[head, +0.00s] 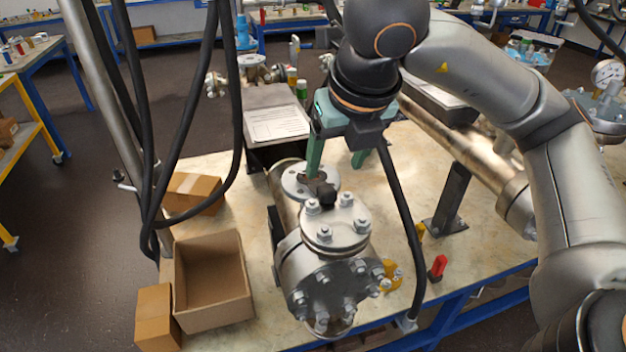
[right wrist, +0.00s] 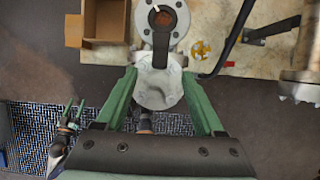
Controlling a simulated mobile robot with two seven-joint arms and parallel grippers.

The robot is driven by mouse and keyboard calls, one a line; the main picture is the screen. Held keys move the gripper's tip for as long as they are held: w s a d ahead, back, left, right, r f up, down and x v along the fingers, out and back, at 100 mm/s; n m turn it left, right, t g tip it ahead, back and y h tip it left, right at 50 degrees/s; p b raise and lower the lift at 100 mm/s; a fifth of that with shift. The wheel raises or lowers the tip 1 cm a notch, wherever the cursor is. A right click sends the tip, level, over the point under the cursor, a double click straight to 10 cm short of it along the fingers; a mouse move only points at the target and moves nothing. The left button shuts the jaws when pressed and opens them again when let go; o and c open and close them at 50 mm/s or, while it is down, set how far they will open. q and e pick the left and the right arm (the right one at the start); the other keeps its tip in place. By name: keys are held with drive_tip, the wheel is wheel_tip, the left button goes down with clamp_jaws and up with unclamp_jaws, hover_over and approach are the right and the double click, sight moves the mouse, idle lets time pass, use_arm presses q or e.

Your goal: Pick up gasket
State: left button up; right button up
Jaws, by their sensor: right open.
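The gasket appears as a dark ring with a long black tab (right wrist: 161,50) in the right wrist view, lying around the bore of a grey bolt-holed flange (right wrist: 178,38). In the head view a dark piece (head: 322,187) lies on that flange (head: 295,183), partly hidden behind the bolted cover (head: 336,225). My right gripper (head: 337,163) has its two green fingers apart and empty above the flange. In the right wrist view the gripper (right wrist: 160,74) has the tab's line between its fingers. My left gripper (right wrist: 74,112) shows small at the lower left there, its fingers apart.
An open cardboard box (head: 212,285) and a smaller closed box (head: 194,193) stand left of the vessel. A yellow valve (head: 391,275) and a red handle (head: 438,267) are to its right.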

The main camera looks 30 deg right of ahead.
sight(327, 188)
drive_tip(key=p+x, duration=0.1)
drive_tip(key=x, duration=0.6)
drive_tip(key=shift+w+d+f, duration=0.1)
drive_tip(key=shift+w+f, duration=0.05)
drive_tip(key=shift+w, duration=0.05)
drive_tip(key=shift+c, duration=0.2)
clamp_jaws()
